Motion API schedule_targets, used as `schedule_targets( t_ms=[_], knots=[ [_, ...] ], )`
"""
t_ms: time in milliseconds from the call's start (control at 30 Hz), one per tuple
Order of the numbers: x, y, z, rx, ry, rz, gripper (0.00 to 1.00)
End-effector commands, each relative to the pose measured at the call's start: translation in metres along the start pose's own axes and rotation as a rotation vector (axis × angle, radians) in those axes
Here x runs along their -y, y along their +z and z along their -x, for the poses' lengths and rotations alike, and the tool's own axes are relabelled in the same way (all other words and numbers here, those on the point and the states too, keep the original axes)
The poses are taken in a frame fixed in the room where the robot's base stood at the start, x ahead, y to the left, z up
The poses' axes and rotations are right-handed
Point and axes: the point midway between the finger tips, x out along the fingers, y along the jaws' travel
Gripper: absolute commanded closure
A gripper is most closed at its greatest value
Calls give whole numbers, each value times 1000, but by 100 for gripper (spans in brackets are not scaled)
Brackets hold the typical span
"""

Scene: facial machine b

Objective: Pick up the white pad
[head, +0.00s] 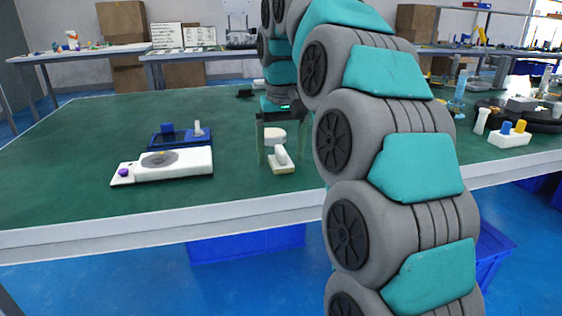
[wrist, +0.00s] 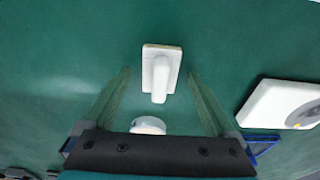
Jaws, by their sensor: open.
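A round white pad (head: 274,136) is on the green table, behind a small white block with a raised handle (head: 282,162). In the wrist view the round pad (wrist: 148,125) is partly hidden by the dark gripper body, and the handled block (wrist: 160,75) lies between the far ends of the fingers in the picture. My gripper (head: 278,157) is open, its two translucent greenish fingers pointing down on either side of these things. The fingers also show in the wrist view (wrist: 160,78), with nothing gripped. Their exact height above the table is hard to tell.
A white device with a grey disc (head: 164,162) lies to the left, with a blue tray (head: 180,136) behind it. A white block with blue and yellow pegs (head: 510,137) is at the right. The green table (head: 80,190) is bare at front left.

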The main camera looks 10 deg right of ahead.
Motion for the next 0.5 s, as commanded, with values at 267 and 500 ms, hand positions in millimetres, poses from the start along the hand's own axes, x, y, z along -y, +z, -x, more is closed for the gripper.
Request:
schedule_targets(
  t_ms=[267,500],
  knots=[
    [0,0,0,0,0,0,34],
    [0,0,0,0,-1,0,60]
  ],
)
